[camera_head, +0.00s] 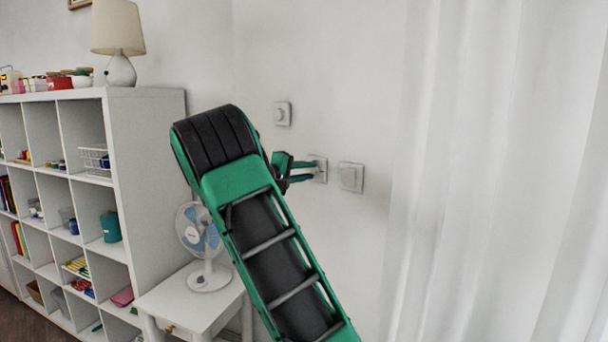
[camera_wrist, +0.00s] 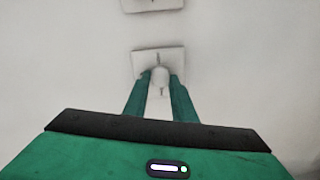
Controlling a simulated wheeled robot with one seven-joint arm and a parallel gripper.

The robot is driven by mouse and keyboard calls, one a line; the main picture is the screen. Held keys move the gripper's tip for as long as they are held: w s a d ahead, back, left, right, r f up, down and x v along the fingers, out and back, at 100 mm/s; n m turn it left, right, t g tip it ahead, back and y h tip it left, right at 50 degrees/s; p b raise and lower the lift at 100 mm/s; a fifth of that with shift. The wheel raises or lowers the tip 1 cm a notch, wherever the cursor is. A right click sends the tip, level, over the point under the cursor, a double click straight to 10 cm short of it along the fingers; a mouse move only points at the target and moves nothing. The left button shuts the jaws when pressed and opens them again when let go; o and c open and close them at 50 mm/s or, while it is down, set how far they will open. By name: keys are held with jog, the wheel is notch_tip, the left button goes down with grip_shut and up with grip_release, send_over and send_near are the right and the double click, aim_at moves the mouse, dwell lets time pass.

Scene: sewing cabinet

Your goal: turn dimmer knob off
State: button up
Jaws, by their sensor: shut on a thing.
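The dimmer knob (camera_wrist: 160,76) is a small white knob on a square white wall plate (camera_wrist: 142,62). In the wrist view, a slim pointer mark shows at its top and another lower on its face. My green gripper (camera_wrist: 160,84) is shut on the knob, with one finger on each side. In the head view, my gripper (camera_head: 311,171) reaches the middle wall plate (camera_head: 323,161) from the left. There the knob is largely hidden by the fingers, and its exact angle cannot be told.
A plate with a round knob (camera_head: 282,114) is above left, and a flat switch (camera_head: 350,177) is close on the right. A white curtain (camera_head: 480,180) hangs at right. A fan (camera_head: 200,240) stands on a small table (camera_head: 185,303) beside a white shelf (camera_head: 150,150).

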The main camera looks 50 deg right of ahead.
jog(key=n, duration=0.4)
jog(key=shift+w+a+f+n, duration=0.15)
jog(key=shift+w+f+n, duration=0.05)
jog(key=shift+w+n, duration=0.15)
jog(key=shift+g, duration=0.3)
jog(key=o, duration=1)
jog(key=shift+o, duration=0.2)
jog(key=shift+s, duration=0.15)
jog(key=a, duration=1)
jog(key=shift+w+a+r, duration=0.3)
